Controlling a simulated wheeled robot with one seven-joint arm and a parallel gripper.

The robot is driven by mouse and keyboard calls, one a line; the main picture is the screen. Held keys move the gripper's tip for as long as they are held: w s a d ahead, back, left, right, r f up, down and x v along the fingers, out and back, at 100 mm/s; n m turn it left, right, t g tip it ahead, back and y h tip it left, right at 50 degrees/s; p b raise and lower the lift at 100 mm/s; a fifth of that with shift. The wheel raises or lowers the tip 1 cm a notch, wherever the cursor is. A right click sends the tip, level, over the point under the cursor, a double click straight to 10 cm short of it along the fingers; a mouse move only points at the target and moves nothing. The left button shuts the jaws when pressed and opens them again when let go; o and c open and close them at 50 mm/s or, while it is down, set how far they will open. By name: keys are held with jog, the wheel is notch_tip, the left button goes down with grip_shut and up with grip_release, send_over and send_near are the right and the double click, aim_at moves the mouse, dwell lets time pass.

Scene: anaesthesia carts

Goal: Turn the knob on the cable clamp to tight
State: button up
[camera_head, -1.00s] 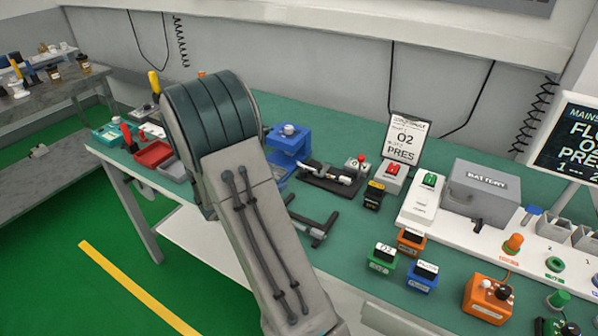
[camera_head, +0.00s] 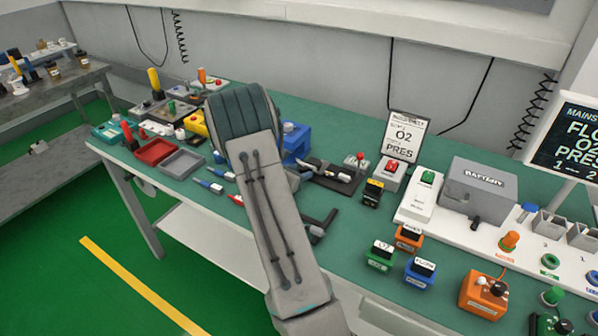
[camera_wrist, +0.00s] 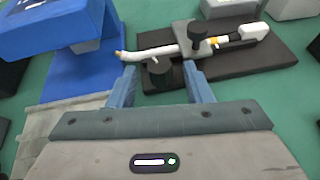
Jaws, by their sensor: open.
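The cable clamp is a black plate (camera_wrist: 250,62) with a white cable-like piece (camera_wrist: 150,50) lying along it. It also shows in the head view as a dark plate (camera_head: 343,184), right of my arm. In the wrist view a black knob (camera_wrist: 197,31) stands on the clamp's grey block, and a second black knob (camera_wrist: 160,72) stands at the plate's near left edge. I cannot tell which knob tightens the clamp. My gripper (camera_wrist: 162,78) is open, its blue fingers apart on either side of the near knob. Contact is not visible. My arm hides the gripper's fingers in the head view.
A blue fixture (camera_wrist: 60,35) stands close left of my gripper, also seen in the head view (camera_head: 298,140). Red (camera_head: 154,151) and grey trays (camera_head: 182,163) lie left. A red-button box (camera_head: 390,173) and battery unit (camera_head: 480,190) stand right.

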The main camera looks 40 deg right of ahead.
jog(key=c, duration=1)
jog(key=shift+w+a+g, duration=0.1)
jog(key=shift+g, duration=0.2)
jog(key=shift+w+r+m+g+h+p, duration=0.15)
jog(key=shift+m+g+h+p, duration=0.2)
jog(key=shift+m+g, duration=0.6)
jog(key=shift+w+m+g, duration=0.25)
jog(key=shift+m+g, duration=1.1)
jog(key=shift+g, duration=0.1)
jog(key=o, duration=1)
